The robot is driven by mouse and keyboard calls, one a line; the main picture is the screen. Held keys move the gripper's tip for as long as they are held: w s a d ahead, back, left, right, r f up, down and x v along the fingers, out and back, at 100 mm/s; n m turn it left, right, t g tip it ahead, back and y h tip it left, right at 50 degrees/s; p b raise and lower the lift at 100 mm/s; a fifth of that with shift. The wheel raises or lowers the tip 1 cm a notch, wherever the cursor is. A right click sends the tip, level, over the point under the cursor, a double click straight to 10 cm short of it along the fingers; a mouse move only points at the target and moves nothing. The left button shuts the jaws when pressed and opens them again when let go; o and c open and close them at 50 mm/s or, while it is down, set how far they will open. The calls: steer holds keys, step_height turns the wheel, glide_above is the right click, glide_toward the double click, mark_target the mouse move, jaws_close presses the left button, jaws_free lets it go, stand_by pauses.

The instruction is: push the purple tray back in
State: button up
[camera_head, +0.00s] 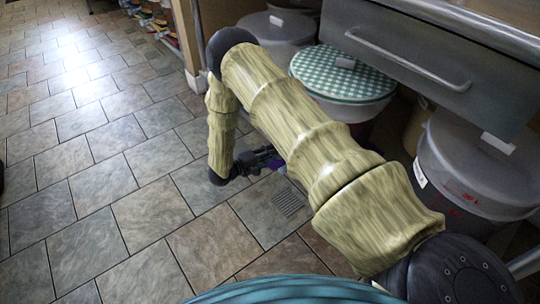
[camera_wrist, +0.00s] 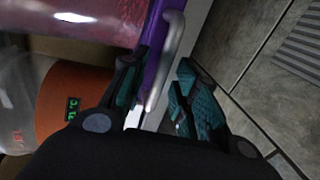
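The purple tray (camera_wrist: 158,70) shows in the wrist view as a narrow purple band running from the top middle down between my fingers. A grey metal handle (camera_wrist: 172,40) runs along it. My gripper (camera_wrist: 168,62) is open, with one finger on each side of the handle. I cannot tell whether either finger touches it. In the head view my gripper (camera_head: 262,160) is low near the floor, partly behind my arm. Only a small purple patch of the tray (camera_head: 281,168) shows beside it; the rest is hidden by my arm.
A pinkish-red container (camera_wrist: 85,18) and an orange bucket (camera_wrist: 70,95) stand left of the tray in the wrist view. Lidded buckets, including one with a green checked cover (camera_head: 342,75), stand under the counter drawer (camera_head: 430,60).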

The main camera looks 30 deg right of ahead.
jaws_close()
steer(key=x, duration=0.2)
steer(key=r+p+x, duration=0.1)
steer(key=x, duration=0.1)
steer(key=shift+d+f, duration=0.1)
steer(key=shift+d, duration=0.3)
steer(key=shift+o, duration=1.2)
jaws_free()
steer(key=shift+d, duration=0.15)
steer(key=shift+o, duration=0.2)
steer(key=shift+v, duration=0.9)
steer(key=v, duration=1)
steer(key=shift+a, duration=0.4)
